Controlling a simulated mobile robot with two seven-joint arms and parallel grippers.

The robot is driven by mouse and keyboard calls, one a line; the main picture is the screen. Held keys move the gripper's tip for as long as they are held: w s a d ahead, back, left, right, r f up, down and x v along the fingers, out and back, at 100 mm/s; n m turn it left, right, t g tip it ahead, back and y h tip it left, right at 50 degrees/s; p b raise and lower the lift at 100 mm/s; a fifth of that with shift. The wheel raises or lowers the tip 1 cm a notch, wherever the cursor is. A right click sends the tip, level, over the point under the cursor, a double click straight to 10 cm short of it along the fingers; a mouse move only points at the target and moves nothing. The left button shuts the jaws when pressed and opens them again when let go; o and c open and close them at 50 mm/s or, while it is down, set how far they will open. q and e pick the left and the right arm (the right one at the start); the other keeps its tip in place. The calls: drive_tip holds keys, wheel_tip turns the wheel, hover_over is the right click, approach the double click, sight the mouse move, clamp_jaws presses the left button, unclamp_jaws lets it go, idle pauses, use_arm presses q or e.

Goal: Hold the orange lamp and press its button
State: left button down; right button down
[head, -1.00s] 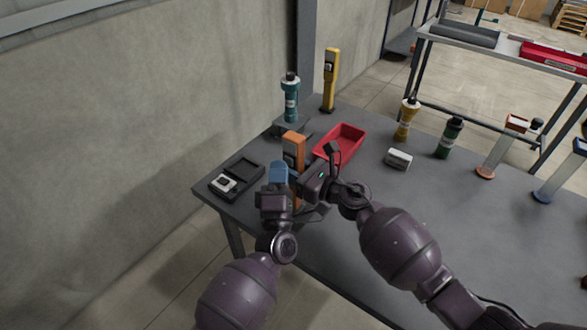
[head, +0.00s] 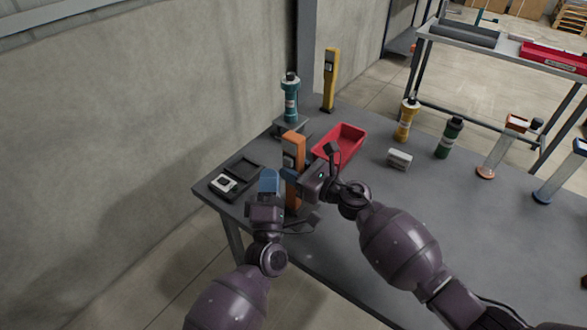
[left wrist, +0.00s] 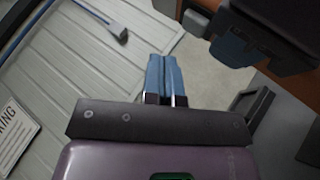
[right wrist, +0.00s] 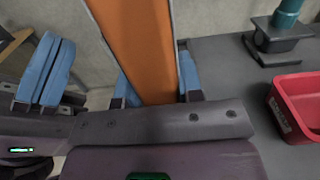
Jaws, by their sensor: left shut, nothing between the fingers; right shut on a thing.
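The orange lamp (head: 293,150) stands upright near the table's left end in the head view. It fills the middle of the right wrist view (right wrist: 142,40), between the blue fingers of my right gripper (right wrist: 157,92), which is shut on it. My left gripper (head: 268,183) is shut and empty, just left of the lamp and apart from it. Its blue fingers are pressed together in the left wrist view (left wrist: 165,78) and also show at the left of the right wrist view. I cannot make out the lamp's button.
A black open case (head: 247,168) with a small white device (head: 223,184) lies left. A white box (head: 399,159) and several bottles stand right. The front table is clear.

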use_arm(q)
drive_tip(key=s+a, duration=0.2)
drive_tip(key=s, duration=0.1)
drive_tip(key=shift+s+a, duration=0.25)
idle(0.4)
use_arm(e)
drive_tip(key=c, duration=0.7)
unclamp_jaws()
use_arm(q)
wheel_tip(320, 180, down, 2)
drive_tip(key=shift+f+b, duration=0.1)
drive_tip(key=shift+b, duration=0.65)
use_arm(e)
drive_tip(key=v, duration=2)
